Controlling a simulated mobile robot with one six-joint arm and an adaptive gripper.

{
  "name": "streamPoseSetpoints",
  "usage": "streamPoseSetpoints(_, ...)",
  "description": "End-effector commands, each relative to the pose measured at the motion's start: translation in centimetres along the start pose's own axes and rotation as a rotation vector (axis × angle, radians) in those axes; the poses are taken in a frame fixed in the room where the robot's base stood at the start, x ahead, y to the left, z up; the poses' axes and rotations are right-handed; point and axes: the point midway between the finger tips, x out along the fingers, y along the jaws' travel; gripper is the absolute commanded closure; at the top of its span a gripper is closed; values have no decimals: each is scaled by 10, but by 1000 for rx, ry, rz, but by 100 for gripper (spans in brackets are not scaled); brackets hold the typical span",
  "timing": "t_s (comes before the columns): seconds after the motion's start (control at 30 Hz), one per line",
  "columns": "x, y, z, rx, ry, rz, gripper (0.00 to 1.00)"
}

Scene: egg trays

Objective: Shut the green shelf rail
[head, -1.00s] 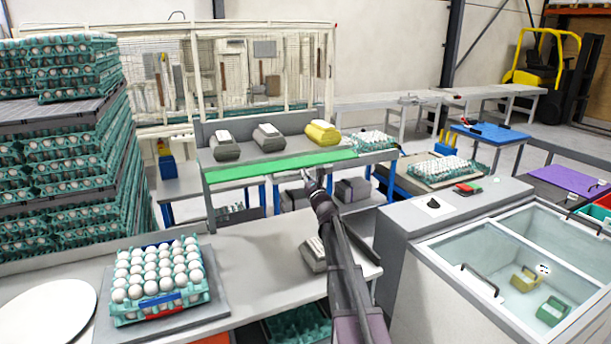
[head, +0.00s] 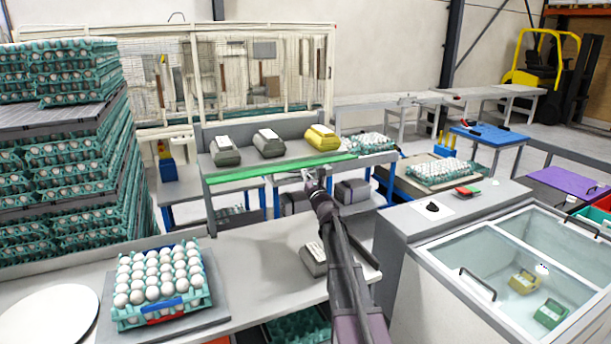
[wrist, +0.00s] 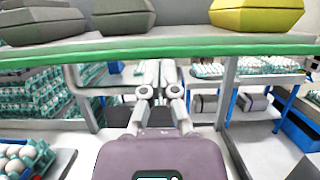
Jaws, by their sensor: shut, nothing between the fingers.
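The green rail (head: 280,168) runs along the front edge of the grey shelf (head: 222,172). In the wrist view the rail (wrist: 60,58) crosses the whole picture as a long green strip. My gripper (head: 314,176) is just below the rail, right of its middle in the head view. In the wrist view my gripper (wrist: 159,66) has its fingertips close together right at the rail's lower edge. I cannot tell whether they touch it. The gripper is shut and empty. The rail's hinge or mounting is not visible.
Two grey cartons (head: 269,143) and a yellow carton (head: 321,138) stand on the shelf behind the rail. An egg tray (head: 122,311) is on the front worktop. Tall egg stacks stand left; a glass-topped chest (head: 412,262) stands right.

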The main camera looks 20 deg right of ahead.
Motion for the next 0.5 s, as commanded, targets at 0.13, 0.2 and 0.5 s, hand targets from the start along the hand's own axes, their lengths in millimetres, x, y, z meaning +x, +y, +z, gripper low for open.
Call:
streamPoseSetpoints(0.13,6,0,17,0,-1,0,100)
streamPoseSetpoints(0.2,9,0,22,0,0,0,100)
streamPoseSetpoints(0.5,25,0,42,0,0,1,100)
